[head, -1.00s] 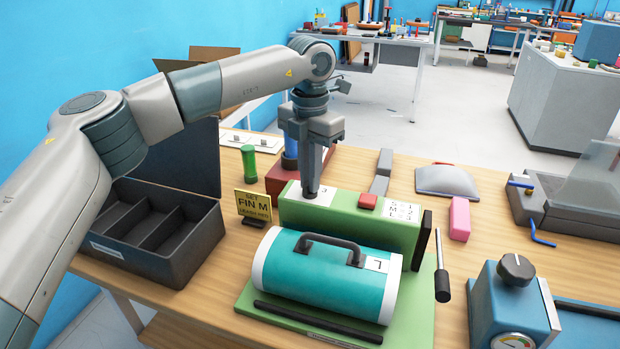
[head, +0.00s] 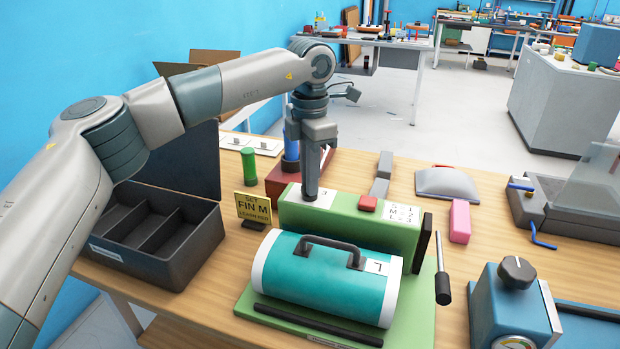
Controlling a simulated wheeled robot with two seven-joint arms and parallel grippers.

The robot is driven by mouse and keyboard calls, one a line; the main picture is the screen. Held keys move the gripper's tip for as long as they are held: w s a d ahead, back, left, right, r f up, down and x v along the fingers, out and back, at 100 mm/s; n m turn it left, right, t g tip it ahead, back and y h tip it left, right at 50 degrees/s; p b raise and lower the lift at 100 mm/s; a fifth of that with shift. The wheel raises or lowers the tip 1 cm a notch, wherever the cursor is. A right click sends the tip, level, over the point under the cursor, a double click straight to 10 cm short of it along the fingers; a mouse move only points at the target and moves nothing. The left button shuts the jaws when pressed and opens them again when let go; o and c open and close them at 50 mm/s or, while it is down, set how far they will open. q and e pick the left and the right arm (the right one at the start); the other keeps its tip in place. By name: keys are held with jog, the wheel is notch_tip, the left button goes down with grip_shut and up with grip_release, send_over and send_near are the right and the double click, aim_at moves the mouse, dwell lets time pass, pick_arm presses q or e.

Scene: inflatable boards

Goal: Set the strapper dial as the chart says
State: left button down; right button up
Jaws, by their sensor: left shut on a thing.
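The strapper is a green box (head: 345,222) on a green base, with a red button and a black lever at its right end. Its chart (head: 403,215) reads roughly S 1, M 2, L 3. A white dial plate (head: 322,196) with a 3 lies on top at the left. My left gripper (head: 311,192) points straight down there, shut on the dial, which its fingers hide. A teal roll (head: 325,277) with white ends, a dark handle and an L tag lies in front. A yellow sign (head: 253,207) reads SET FIN M. My right gripper is out of view.
An open dark box (head: 150,235) with compartments stands at left. A green cylinder (head: 249,165) stands behind the sign. A pink block (head: 460,221) and a blue gauge box (head: 512,305) are at right. Bare wood shows between them.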

pick_arm(q)
jog(key=shift+r, duration=0.1)
jog(key=c, duration=1.8)
grip_release()
jog(key=shift+c, duration=0.2)
